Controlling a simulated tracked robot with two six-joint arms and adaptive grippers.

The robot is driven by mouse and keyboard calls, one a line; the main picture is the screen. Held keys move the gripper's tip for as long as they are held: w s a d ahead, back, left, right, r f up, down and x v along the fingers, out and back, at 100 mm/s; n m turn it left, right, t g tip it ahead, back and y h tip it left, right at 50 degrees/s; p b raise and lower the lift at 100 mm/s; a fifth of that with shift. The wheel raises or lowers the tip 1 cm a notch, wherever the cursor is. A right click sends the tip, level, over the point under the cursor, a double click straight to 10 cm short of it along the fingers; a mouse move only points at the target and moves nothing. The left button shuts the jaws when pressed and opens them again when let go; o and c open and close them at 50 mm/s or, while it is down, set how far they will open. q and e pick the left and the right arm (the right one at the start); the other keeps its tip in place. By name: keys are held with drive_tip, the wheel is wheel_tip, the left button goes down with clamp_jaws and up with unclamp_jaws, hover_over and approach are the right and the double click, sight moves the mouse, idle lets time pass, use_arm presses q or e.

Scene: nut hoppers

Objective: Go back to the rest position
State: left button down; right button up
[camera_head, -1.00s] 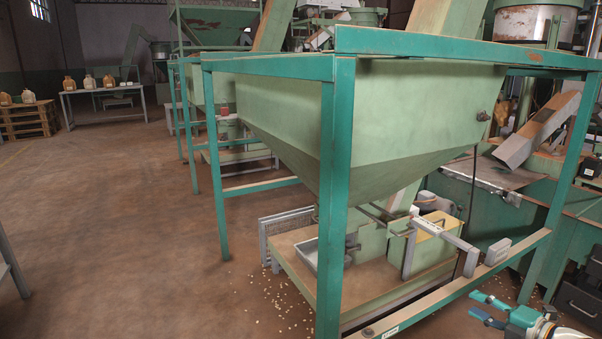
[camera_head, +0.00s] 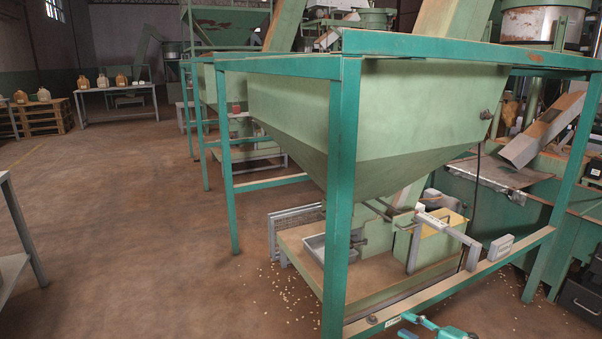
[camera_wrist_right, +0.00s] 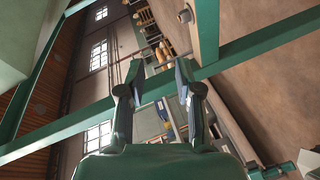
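My right gripper (camera_head: 412,326) shows at the bottom edge of the head view, in front of the lower rail of the hopper frame. Only its teal fingers and part of its body are in the picture. In the right wrist view my right gripper (camera_wrist_right: 160,78) has its two fingers apart, with nothing between them. My left gripper is not in view. The green nut hopper (camera_head: 385,125) stands in its teal frame (camera_head: 343,200), beyond the right gripper.
Grey trays (camera_head: 314,247) and a yellow-topped box (camera_head: 447,224) sit under the hopper. Spilled nuts (camera_head: 285,290) lie on the floor beside the frame. A grey table (camera_head: 22,225) cuts in at the left edge. Jugs (camera_head: 121,80) stand on a far table. The floor between is open.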

drive_tip(key=s+a+f+m+g+h, duration=0.1)
drive_tip(key=s+a+f+m+g, duration=0.1)
drive_tip(key=s+a+f+m, duration=0.5)
drive_tip(key=s+a+f+m+g+h, duration=0.2)
drive_tip(key=s+a+f+m, duration=0.2)
drive_tip(key=a+f, duration=0.45)
drive_tip(key=s+d+f+m+g+h, duration=0.1)
drive_tip(key=s+f+m+g, duration=0.25)
drive_tip(key=s, duration=0.45)
drive_tip(key=s+f+m+g+h, duration=0.1)
drive_tip(key=s+f+m+g, duration=0.15)
drive_tip(key=s+m, duration=0.35)
drive_tip(key=s+d+f+m+g+h, duration=0.1)
drive_tip(key=s+f+m+g, duration=0.2)
drive_tip(key=s, duration=0.6)
wheel_tip(320, 180, up, 37)
drive_tip(key=t+p, duration=0.1)
drive_tip(key=p, duration=3.7)
drive_tip(key=shift+w+a, duration=0.15)
drive_tip(key=shift+m, duration=0.25)
